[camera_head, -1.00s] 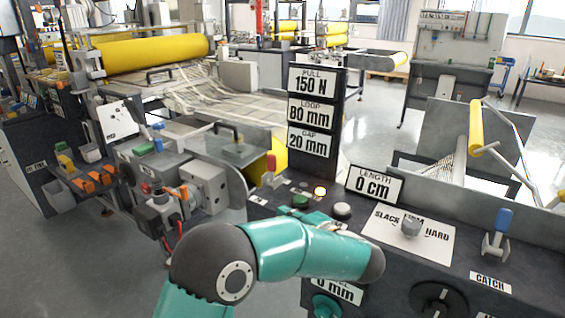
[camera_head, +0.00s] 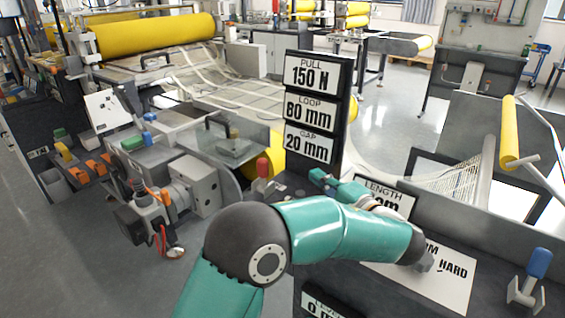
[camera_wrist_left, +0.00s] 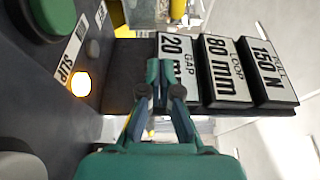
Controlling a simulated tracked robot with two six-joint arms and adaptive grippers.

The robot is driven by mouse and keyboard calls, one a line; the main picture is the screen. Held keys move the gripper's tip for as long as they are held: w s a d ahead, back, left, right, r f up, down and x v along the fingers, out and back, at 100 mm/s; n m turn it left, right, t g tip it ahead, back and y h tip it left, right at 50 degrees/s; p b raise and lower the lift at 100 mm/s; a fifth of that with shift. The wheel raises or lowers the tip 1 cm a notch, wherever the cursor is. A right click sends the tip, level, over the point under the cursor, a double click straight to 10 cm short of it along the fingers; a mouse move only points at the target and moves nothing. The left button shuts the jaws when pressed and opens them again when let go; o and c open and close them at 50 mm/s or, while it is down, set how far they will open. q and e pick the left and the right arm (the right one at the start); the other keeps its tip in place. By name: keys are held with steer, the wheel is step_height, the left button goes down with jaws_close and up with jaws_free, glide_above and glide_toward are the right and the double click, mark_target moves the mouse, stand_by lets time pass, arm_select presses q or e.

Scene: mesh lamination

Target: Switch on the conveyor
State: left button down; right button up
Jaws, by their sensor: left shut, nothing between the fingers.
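My left gripper (camera_head: 318,176) is shut and empty, just below the sign stack and above the control desk. In the left wrist view its fingertips (camera_wrist_left: 160,72) are together, in front of the GAP sign. That view shows a large green button (camera_wrist_left: 52,16) at the top left, apart from the fingers. A lit amber lamp (camera_wrist_left: 80,83) labelled SLIP and part of a pale round button (camera_wrist_left: 20,164) are there too. In the head view my left arm hides these controls. No button reads clearly as the conveyor switch. My right gripper is not in view.
The sign stack (camera_head: 311,110) reads PULL 150 N, LOOP 80 mm, GAP 20 mm. A LENGTH sign (camera_head: 386,196) is partly covered by my arm. A red-handled lever (camera_head: 263,168) stands left of the gripper, and a blue-handled catch (camera_head: 538,265) at the right. A yellow roller (camera_head: 155,38) lies behind.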

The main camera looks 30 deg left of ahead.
mark_target(263, 174)
arm_select(q)
steer(key=shift+s+a, duration=0.2)
steer(key=shift+a, duration=0.3)
steer(key=shift+w+a, duration=0.2)
steer(key=shift+a, duration=0.3)
steer(key=p+x, duration=0.1)
steer(key=x, duration=0.8)
steer(key=shift+a, duration=0.25)
steer(key=s, duration=0.3)
steer(key=shift+s+d, duration=0.15)
steer(key=shift+s, duration=0.45)
